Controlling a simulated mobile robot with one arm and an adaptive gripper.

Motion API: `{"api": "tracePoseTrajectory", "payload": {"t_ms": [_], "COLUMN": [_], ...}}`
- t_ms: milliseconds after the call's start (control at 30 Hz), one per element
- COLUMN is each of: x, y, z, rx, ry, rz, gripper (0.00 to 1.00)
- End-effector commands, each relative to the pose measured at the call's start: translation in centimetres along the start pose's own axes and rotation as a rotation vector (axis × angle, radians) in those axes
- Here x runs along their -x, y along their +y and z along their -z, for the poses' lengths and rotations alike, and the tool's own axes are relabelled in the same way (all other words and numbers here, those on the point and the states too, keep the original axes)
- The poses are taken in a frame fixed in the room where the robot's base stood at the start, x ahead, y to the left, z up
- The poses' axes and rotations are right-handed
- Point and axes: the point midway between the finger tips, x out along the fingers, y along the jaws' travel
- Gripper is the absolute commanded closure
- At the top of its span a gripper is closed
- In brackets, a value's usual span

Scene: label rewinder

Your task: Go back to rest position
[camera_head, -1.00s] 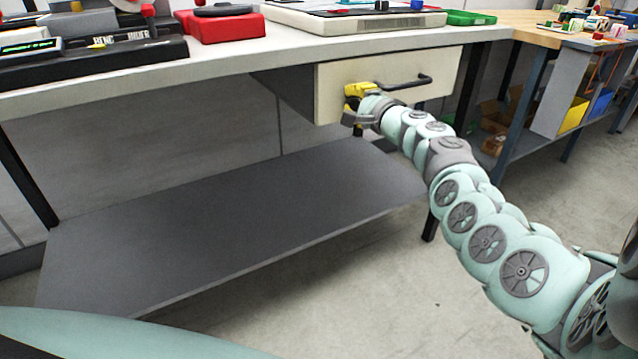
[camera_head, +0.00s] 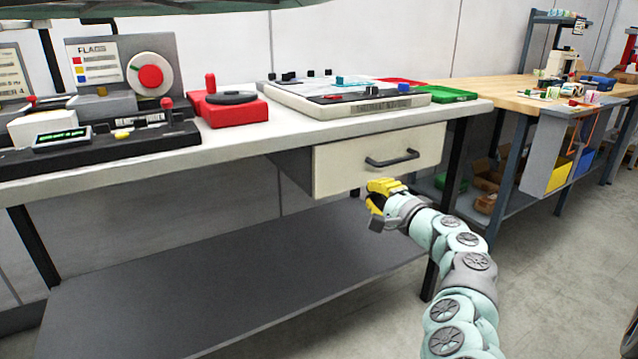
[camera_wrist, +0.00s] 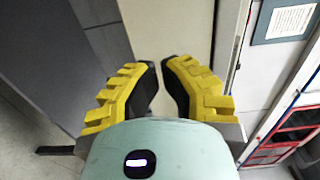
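My gripper (camera_head: 374,198) shows as yellow fingers just below and in front of the cream drawer (camera_head: 340,171), apart from its dark handle (camera_head: 392,159). The drawer front looks flush under the bench. In the wrist view my gripper (camera_wrist: 160,64) has two yellow stepped fingers with dark pads, tilted inward. A narrow gap is left between the tips, and nothing is held in it. My arm reaches in from the lower right in the head view.
The white workbench (camera_head: 240,138) carries black label equipment (camera_head: 100,140), a red device (camera_head: 228,108) and a pale panel (camera_head: 345,98). A grey lower shelf (camera_head: 220,285) lies under it. A wooden-topped bench (camera_head: 500,93) stands right. Floor in front is clear.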

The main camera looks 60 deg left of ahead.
Motion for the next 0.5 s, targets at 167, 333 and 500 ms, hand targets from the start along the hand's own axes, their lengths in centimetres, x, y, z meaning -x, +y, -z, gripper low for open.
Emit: {"api": "tracePoseTrajectory", "payload": {"t_ms": [167, 333, 500], "x": [2.0, 3.2, 3.8], "y": [-0.1, 0.0, 0.0], "z": [0.1, 0.0, 0.1], "rx": [-0.001, 0.0, 0.002], "ry": [0.004, 0.001, 0.003], "rz": [-0.001, -0.002, -0.002], "gripper": [1.0, 1.0, 1.0]}}
